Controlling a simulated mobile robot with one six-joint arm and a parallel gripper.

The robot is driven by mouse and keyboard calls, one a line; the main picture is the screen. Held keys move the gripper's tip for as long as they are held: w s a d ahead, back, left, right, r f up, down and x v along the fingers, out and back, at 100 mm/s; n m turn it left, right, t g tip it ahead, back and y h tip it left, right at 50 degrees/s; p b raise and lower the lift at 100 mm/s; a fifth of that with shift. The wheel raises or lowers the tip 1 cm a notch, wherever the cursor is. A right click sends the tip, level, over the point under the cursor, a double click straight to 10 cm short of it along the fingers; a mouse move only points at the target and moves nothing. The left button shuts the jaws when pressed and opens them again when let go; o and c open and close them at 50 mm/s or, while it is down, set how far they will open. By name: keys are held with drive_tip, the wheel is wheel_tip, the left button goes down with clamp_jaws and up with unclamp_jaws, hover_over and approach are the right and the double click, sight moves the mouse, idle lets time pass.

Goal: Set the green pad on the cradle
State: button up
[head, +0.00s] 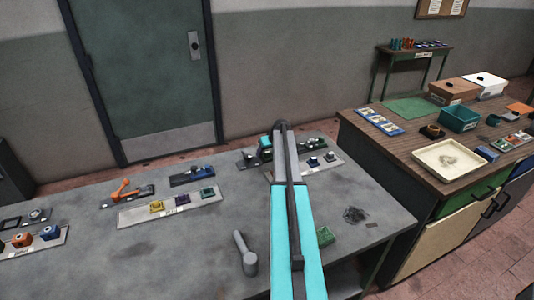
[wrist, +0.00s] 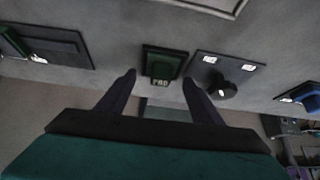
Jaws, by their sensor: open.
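In the wrist view a dark green block marked PAD (wrist: 164,62) sits on the grey bench, just beyond and between my fingertips. My gripper (wrist: 158,77) is open, with one finger to each side of the pad and nothing visibly held. In the head view my arm reaches over the bench to its far side and hides part of what is there. I cannot tell for sure which fixture is the cradle. A dark plate with a green part (wrist: 15,42) lies left of the pad in the wrist view.
A grey plate with a dark knob (wrist: 221,88) lies close right of the pad. A wooden counter (head: 400,150) stands right.

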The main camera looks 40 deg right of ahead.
drive_tip(key=b+v, duration=0.3)
drive_tip(key=v, duration=1)
drive_tip(key=shift+b, duration=0.35)
drive_tip(key=shift+s, duration=0.1)
idle(0.5)
